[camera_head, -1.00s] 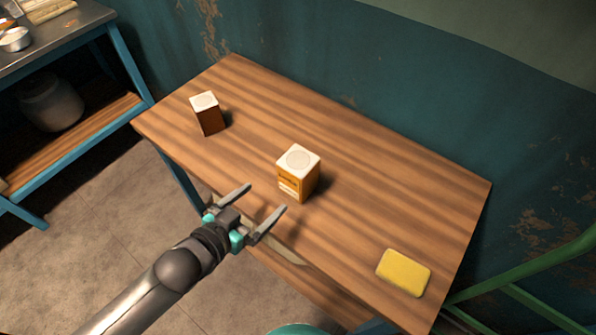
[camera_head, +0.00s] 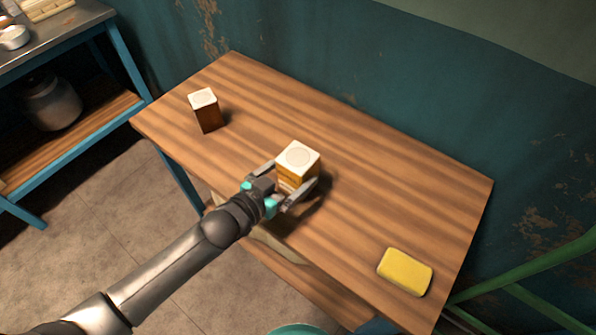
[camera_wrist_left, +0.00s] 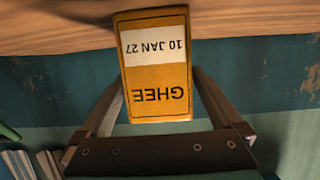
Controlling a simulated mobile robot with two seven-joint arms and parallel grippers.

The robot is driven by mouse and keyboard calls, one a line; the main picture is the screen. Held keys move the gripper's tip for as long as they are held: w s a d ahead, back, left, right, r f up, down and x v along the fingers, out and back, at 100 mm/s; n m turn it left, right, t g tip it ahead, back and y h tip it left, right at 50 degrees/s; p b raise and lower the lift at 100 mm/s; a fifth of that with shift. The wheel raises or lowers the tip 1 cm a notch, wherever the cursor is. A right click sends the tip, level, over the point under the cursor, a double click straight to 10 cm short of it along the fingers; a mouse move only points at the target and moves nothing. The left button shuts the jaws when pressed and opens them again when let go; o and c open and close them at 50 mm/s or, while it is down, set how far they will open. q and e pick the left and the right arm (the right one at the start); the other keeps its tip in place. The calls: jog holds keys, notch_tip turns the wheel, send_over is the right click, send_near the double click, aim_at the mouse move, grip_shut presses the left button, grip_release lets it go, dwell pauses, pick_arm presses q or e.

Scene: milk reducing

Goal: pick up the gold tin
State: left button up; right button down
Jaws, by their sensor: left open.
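The gold tin (camera_head: 298,164) stands upright on the wooden table, with a white top and a gold body. In the left wrist view the tin (camera_wrist_left: 157,75) appears upside down, with a white label reading "10 JAN 27" and the word "GHEE". My left gripper (camera_head: 291,178) is open, with one finger on each side of the tin's lower part. In the left wrist view the open fingers (camera_wrist_left: 160,98) reach up along both sides of the tin. Whether they touch it I cannot tell. My right gripper is not in view.
A brown box with a white top (camera_head: 206,110) stands at the table's back left. A yellow sponge-like block (camera_head: 405,271) lies at the right front. The wooden table (camera_head: 370,190) is otherwise clear. A blue-framed bench (camera_head: 75,150) stands left, a green chair-like frame (camera_head: 530,265) right.

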pick_arm(q)
jog(key=shift+b+x, duration=0.5)
jog(key=shift+x, duration=2.15)
jog(key=shift+s, duration=0.1)
grip_shut()
jog(key=shift+r, duration=0.1)
